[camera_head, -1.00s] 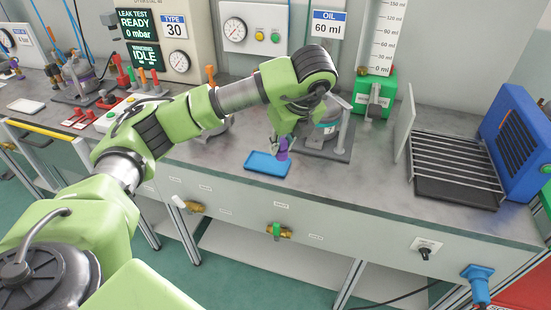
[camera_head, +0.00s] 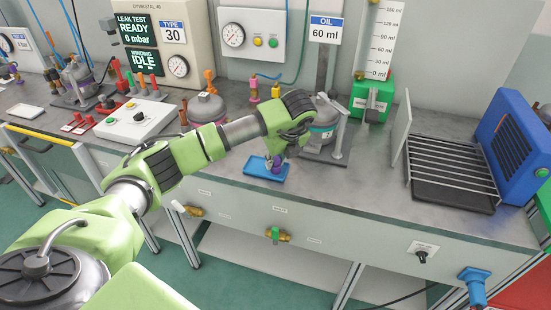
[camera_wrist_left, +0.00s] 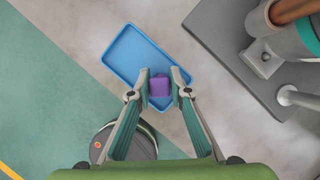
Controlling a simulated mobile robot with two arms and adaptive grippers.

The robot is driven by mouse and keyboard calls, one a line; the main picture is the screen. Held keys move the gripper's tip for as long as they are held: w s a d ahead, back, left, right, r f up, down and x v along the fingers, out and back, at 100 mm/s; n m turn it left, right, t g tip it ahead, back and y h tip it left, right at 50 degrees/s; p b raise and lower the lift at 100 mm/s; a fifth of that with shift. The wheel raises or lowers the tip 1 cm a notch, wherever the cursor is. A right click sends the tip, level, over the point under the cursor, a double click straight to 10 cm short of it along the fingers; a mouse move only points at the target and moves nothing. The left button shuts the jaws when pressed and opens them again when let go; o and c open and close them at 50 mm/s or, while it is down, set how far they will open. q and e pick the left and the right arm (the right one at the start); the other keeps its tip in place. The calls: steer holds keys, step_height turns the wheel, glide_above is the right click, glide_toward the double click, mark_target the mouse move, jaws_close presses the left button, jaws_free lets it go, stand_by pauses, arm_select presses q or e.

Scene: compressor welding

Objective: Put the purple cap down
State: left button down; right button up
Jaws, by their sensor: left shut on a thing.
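The purple cap (camera_wrist_left: 160,87) is between the fingertips of my left gripper (camera_wrist_left: 159,84), which is shut on it. In the head view the cap (camera_head: 277,168) shows as a small purple patch under my left gripper (camera_head: 276,160). The cap is over the blue tray (camera_head: 256,167); in the left wrist view it overlaps the lower right part of the tray (camera_wrist_left: 122,48). I cannot tell whether the cap touches the tray floor. My right gripper is in neither view.
A rack (camera_head: 455,165) and a blue fan unit (camera_head: 520,145) are farther right. The bench front edge runs just before the tray.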

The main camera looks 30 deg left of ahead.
arm_select(q)
steer(key=c, duration=1.8)
jaws_free()
steer(key=shift+c, duration=0.2)
steer(key=v, duration=1.2)
steer(key=shift+b, duration=0.4)
steer(key=shift+s, duration=0.1)
